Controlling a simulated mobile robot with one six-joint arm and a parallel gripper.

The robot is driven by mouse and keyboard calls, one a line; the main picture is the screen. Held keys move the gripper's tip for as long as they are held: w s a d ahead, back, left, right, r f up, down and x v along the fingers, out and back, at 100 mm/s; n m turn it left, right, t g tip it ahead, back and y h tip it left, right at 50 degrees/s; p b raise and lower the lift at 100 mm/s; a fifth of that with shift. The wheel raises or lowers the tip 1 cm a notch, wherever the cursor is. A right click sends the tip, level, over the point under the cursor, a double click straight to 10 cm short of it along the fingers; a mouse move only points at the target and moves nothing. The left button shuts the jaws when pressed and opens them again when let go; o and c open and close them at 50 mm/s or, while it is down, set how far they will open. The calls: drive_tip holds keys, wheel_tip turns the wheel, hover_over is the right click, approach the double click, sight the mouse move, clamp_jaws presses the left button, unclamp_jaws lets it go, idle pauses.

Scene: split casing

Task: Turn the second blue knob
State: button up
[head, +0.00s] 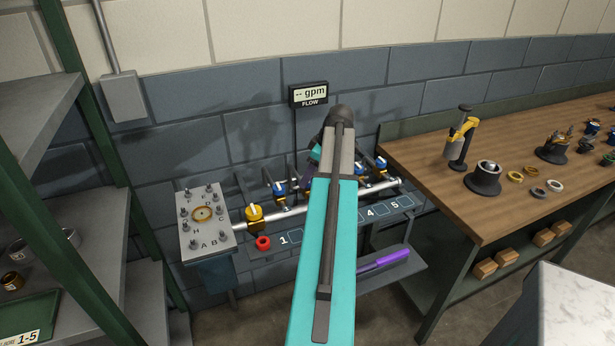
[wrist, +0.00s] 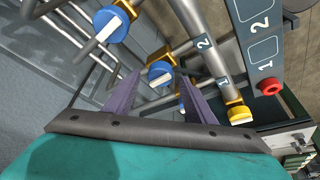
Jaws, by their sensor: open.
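In the head view a row of knobs lines a silver pipe: a yellow-bodied one (head: 253,213) at the left, then blue ones, the leftmost (head: 279,188) beside my gripper. My arm hides the middle of the row. In the wrist view, the blue knob with a white bar (wrist: 160,73) shows in the gap between the fingertips of my gripper (wrist: 159,80). The fingers are apart and empty; I cannot tell whether they touch the knob. Another blue knob (wrist: 110,22) is at upper left, and part of one (wrist: 182,103) shows by the right finger.
A yellow knob (wrist: 238,113) and a red cap (wrist: 270,87) are at the right in the wrist view. A flow display (head: 310,94) reads "-- gpm". A purple-handled tool (head: 384,260) lies on the shelf below. A wooden bench (head: 430,155) stands right, a green-posted rack (head: 75,130) left.

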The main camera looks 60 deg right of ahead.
drive_tip(key=shift+w+f, duration=0.15)
drive_tip(key=shift+f, duration=0.3)
